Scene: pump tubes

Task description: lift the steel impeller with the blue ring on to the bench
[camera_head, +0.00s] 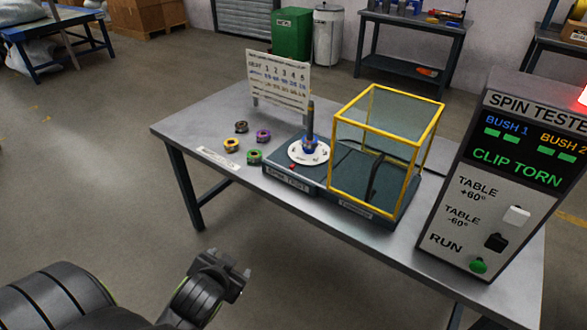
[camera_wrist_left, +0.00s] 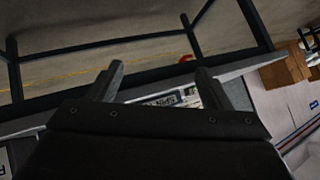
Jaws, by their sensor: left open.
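A small blue-ringed part (camera_head: 310,147) sits around the foot of a dark upright post (camera_head: 311,117). It rests over the white round table (camera_head: 296,152) of the dark unit on the bench. It is small in the head view, so its steel body is hard to make out. My left gripper (camera_head: 232,264) is open and empty in front of the bench's near edge, well apart from the blue-ringed part. Its two spread fingers also show in the left wrist view (camera_wrist_left: 158,84), with nothing between them. My right gripper is not in view.
Several small ringed parts, including yellow (camera_head: 231,145), purple (camera_head: 263,136) and green (camera_head: 254,157), lie left of the unit on the bench (camera_head: 196,124). A yellow-framed clear guard (camera_head: 388,147) and a tester panel (camera_head: 492,190) reading "CLIP TORN" stand to the right. A chart board (camera_head: 279,80) stands behind.

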